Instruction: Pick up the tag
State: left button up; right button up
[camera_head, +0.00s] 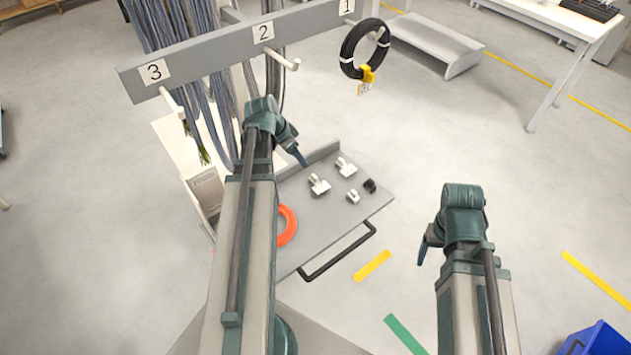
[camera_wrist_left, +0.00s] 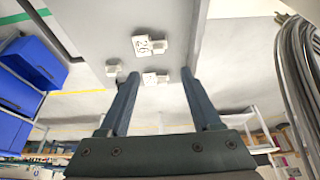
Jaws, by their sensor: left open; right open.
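Several small white tag pieces lie on the grey cart top, among them a left one (camera_head: 319,184), a back one (camera_head: 345,166) and a front one (camera_head: 353,196). In the left wrist view, one white tag (camera_wrist_left: 150,46) bears printed marks like "26"; another white piece (camera_wrist_left: 154,78) shows between the fingertips, apart from them as far as I can tell. My left gripper (camera_head: 301,160) is open and empty above the cart's back left part; it also shows in the left wrist view (camera_wrist_left: 160,76). My right gripper (camera_head: 424,252) hangs right of the cart, holding nothing visible.
The grey cart top (camera_head: 318,222) also holds an orange ring (camera_head: 287,226) and a small black piece (camera_head: 370,186). A numbered hook rail (camera_head: 215,50) crosses behind; a black coil (camera_head: 350,48) with a yellow tag (camera_head: 366,80) hangs from hook 1. Grey cables (camera_head: 172,45) hang left.

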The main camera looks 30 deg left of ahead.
pick_arm(q)
jog(key=b, duration=0.8)
send_near(314, 176)
notch_tip(314, 176, down, 3)
jog(key=shift+w+f, duration=0.15)
jog(key=shift+w, duration=0.35)
jog(key=b+x, duration=0.4)
jog(key=x, duration=0.1)
jog(key=shift+w+d+f+b, duration=0.1)
jog(key=shift+w+d+b, duration=0.1)
jog(key=shift+d+b, duration=0.15)
grip_shut()
